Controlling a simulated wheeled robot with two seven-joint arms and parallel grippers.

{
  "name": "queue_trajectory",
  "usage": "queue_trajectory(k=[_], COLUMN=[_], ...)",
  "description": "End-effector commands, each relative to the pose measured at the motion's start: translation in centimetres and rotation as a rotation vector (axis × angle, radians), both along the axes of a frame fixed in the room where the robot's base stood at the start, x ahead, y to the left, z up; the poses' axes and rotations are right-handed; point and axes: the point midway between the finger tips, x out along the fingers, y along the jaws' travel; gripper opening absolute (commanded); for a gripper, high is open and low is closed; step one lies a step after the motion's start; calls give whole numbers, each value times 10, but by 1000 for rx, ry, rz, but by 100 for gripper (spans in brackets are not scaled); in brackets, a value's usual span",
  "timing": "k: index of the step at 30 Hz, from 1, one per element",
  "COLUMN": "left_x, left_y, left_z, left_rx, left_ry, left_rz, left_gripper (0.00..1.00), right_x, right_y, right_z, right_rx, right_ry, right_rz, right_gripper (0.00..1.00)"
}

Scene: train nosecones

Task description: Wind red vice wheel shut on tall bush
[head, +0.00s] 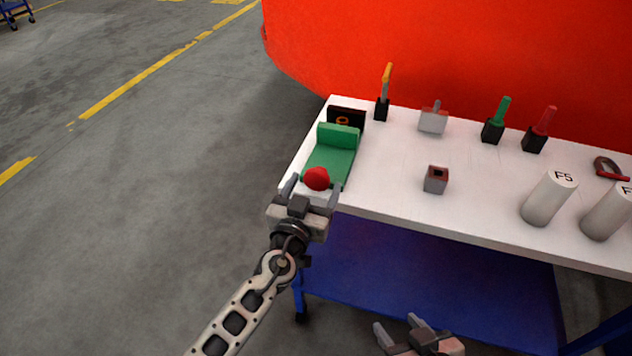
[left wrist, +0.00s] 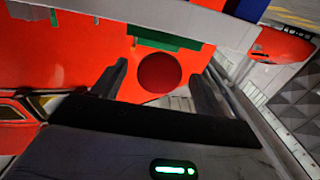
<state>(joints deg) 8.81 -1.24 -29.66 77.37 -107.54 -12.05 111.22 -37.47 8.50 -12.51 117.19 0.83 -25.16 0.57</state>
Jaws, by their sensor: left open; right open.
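The green vice (head: 332,158) stands at the left end of the white table, with its red wheel (head: 317,178) at the near end. A dark block with an orange ring (head: 343,120) stands at its far end; I cannot tell whether this ring is the tall bush. My left gripper (head: 313,191) is open at the wheel, with a finger on either side. In the left wrist view the red wheel (left wrist: 159,73) shows between the two spread fingers, and I cannot tell whether they touch it. My right gripper (head: 397,328) is open and empty, low at the bottom edge.
A small block with a square hole (head: 436,180) stands mid-table. Grey cylinders (head: 549,198) stand at the right. Yellow (head: 383,95), green (head: 497,120) and red (head: 540,130) handled tools stand behind. The big red nosecone (head: 450,50) is beyond the table.

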Motion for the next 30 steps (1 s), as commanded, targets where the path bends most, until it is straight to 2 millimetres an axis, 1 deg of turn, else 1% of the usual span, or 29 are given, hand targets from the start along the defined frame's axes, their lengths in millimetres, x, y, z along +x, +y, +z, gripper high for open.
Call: queue_trajectory(k=[6, 7, 8, 9, 11, 12, 22, 26, 30], left_x=[0, 0, 0, 0, 0, 0, 0, 0, 0], left_y=[0, 0, 0, 0, 0, 0, 0, 0, 0], left_z=[0, 0, 0, 0, 0, 0, -1, -1, -1], left_rx=[0, 0, -1, -1, -1, -1, 32, 88, 180], left_ry=[0, 0, 0, 0, 0, 0, -11, -30, -61], left_rz=[1, 1, 1, 1, 0, 0, 0, -1, -2], left_gripper=[72, 66, 58, 47, 30, 27, 27, 27, 27], right_x=[-3, -3, -4, -4, -5, -5, -4, -4, -3], right_y=[0, 1, 1, 0, 0, 0, 0, 0, -1], right_z=[-2, -2, -2, -2, -2, -2, -1, -3, -6], right_rx=[3, 3, 3, 3, 3, 3, 5, 2, 0], right_ry=[6, 8, 9, 10, 11, 11, 6, 4, 1], right_rz=[-3, -3, -4, -4, -4, -4, -3, -1, 4], right_gripper=[52, 52, 52, 52, 52, 52, 52, 52, 52])
